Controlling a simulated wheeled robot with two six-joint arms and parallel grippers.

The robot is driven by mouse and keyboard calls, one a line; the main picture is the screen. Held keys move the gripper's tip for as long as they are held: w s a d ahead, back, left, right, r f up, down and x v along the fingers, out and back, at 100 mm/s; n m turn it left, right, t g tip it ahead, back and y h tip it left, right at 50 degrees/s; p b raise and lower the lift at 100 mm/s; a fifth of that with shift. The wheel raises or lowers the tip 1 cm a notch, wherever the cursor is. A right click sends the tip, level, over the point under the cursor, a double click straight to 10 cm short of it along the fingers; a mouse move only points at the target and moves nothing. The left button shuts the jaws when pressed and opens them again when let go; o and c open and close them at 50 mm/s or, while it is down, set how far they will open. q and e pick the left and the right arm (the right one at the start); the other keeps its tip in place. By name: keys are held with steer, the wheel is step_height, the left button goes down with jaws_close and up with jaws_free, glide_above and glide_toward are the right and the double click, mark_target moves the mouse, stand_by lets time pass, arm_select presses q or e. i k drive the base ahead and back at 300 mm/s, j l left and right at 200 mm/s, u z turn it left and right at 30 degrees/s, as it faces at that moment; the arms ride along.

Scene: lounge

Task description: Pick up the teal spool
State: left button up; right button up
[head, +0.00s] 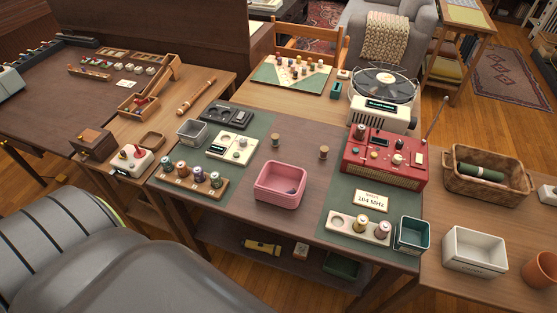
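A wooden rack (160,180) on the left part of the near table holds a row of several small thread spools (198,175) standing upright. Their colours are small and muted here, some bluish or greenish, and I cannot tell for sure which one is teal. A pale holder on the right of the table carries a yellowish spool (361,224) and a mauve spool (383,229). Two bare-looking wooden spools (275,140) (323,152) stand apart on the table top. Neither of my grippers is in view.
A pink basket (280,184) stands at the table's middle, right of the rack. A grey bin (192,132) and cream device (232,148) stand behind the rack. A red radio (384,157), a teal-edged box (411,235) and a white bin (474,251) are to the right.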

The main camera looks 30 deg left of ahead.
mark_target(274, 137)
steer(key=j, duration=0.55)
steer(key=k+j, duration=0.15)
steer(key=j, duration=0.45)
steer(key=j+z, duration=0.1)
steer(key=j, duration=0.45)
steer(key=k, duration=0.05)
